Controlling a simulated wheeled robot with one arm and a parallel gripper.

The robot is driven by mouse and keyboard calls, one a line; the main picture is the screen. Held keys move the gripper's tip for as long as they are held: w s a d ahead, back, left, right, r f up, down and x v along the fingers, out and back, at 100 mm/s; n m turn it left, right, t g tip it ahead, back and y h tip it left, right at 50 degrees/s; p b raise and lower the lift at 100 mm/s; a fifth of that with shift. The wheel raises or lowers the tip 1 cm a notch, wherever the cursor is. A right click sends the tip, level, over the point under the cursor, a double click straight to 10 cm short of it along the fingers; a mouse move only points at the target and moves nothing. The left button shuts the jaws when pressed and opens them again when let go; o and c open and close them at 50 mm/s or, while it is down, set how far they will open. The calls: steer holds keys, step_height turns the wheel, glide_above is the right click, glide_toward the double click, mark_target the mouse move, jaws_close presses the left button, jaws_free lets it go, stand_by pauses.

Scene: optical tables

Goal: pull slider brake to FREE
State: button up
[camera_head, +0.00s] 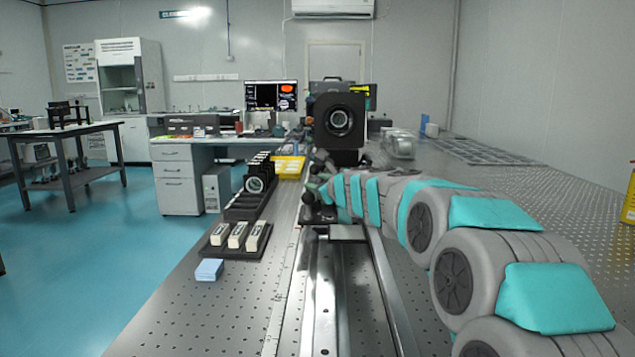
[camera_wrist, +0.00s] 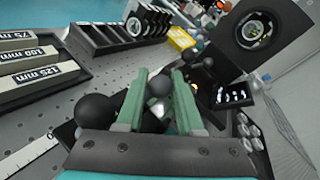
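The slider carriage (camera_head: 318,214) sits on the metal rail (camera_head: 325,290) in the head view, below a black square mount with a round lens (camera_head: 340,121). Several dark ball knobs stick out around it. In the wrist view a grey ball knob (camera_wrist: 160,85) shows between my gripper's two green fingers (camera_wrist: 161,76), which stand apart; contact with it is not clear. A larger black ball knob (camera_wrist: 96,113) is just left of the left finger. No FREE marking is readable, so I cannot tell which knob is the brake or its setting.
A tray of labelled blocks (camera_wrist: 38,72), a black rack (camera_wrist: 115,35) and a yellow tray (camera_head: 289,167) lie left of the rail. The perforated table is bare at the front left.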

steer(key=o, duration=0.4)
steer(key=shift+f+b, duration=0.1)
steer(key=shift+b, duration=0.2)
steer(key=shift+d+m, duration=0.1)
steer(key=shift+m, duration=0.2)
steer(key=d+m+y+b, duration=0.1)
steer(key=b, duration=0.2)
steer(key=shift+f+t, duration=0.3)
steer(key=shift+s+d+r+m+t+b, duration=0.15)
steer(key=shift+d+r+m+t+b, duration=0.2)
steer(key=shift+m+b, duration=0.5)
steer(key=shift+d+f+b, duration=0.1)
steer(key=shift+f+b, duration=0.1)
steer(key=shift+b, duration=0.35)
